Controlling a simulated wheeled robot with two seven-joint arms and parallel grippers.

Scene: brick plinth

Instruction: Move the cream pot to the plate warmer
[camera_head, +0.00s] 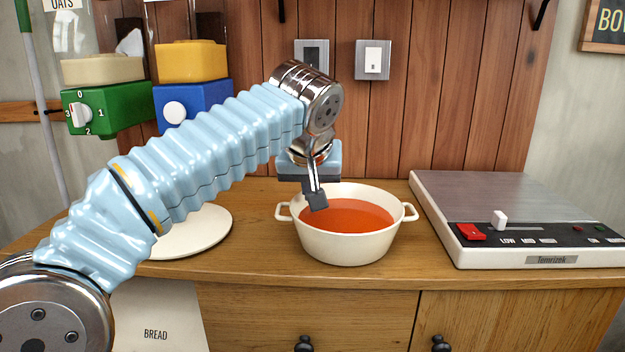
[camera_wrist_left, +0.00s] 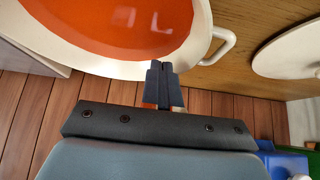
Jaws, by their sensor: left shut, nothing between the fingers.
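The cream pot (camera_head: 345,246) stands upright on the wooden counter, with orange-red contents and a loop handle on each side. The plate warmer (camera_head: 500,192) is to its right, a cream box with a grey top, a red switch and a white slider. My left gripper (camera_head: 316,200) is shut and empty, pointing down at the back-left rim of the pot. In the left wrist view the shut fingertips (camera_wrist_left: 160,72) overlap the rim of the pot (camera_wrist_left: 100,66), beside one handle (camera_wrist_left: 224,44). I cannot tell whether they touch it. My right gripper is not in view.
A white round plate (camera_head: 195,235) lies left of the pot, partly behind my left arm. Green (camera_head: 105,108) and blue (camera_head: 190,98) dispensers are at the back left. A plank wall closes the back. The warmer's top is bare.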

